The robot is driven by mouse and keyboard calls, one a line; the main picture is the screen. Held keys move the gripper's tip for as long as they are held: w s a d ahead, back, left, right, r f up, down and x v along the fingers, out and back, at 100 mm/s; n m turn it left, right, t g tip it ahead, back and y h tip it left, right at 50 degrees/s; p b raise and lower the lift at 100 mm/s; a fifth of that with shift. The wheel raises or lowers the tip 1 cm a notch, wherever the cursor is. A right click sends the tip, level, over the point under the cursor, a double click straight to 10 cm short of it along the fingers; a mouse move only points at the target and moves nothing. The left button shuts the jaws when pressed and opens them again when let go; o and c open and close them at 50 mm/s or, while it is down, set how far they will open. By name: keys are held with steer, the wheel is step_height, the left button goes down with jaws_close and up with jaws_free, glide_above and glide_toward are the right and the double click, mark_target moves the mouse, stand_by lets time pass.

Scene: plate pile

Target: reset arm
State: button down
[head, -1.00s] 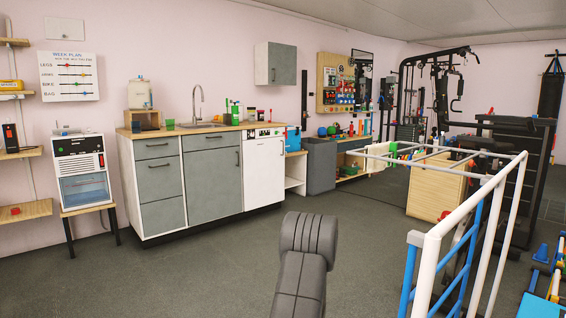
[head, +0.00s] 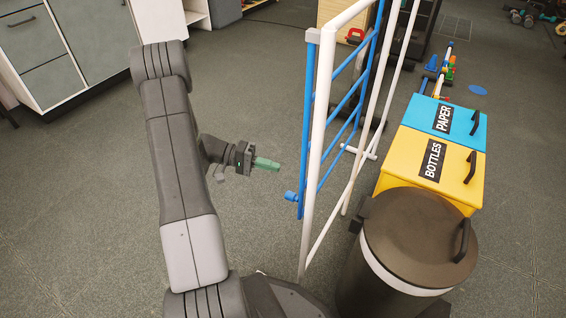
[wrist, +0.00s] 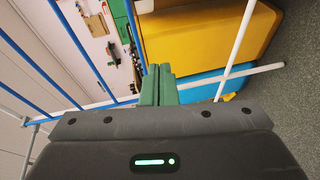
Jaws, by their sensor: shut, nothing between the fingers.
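My gripper (head: 267,164) shows in the head view at the end of my bent arm, above the open grey floor. Its green fingers point right, toward a white and blue rack, and are apart from it. In the wrist view the two green fingers (wrist: 158,85) lie side by side, shut and empty. Past them are the rack's bars, a yellow surface and a blue one.
The white and blue rack (head: 317,130) stands close to the right of my gripper. Right of it are the yellow BOTTLES bin (head: 405,158), the blue PAPER bin (head: 463,120) and a round bin with a brown lid (head: 420,240). Grey cabinets (head: 95,40) stand at upper left.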

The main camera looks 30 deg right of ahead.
steer(key=shift+w+a, duration=0.2)
steer(key=s+d+r+b, duration=0.1)
steer(key=s+d+b, duration=0.1)
steer(key=s+d, duration=0.7)
steer(key=shift+s, duration=0.35)
stand_by(0.4)
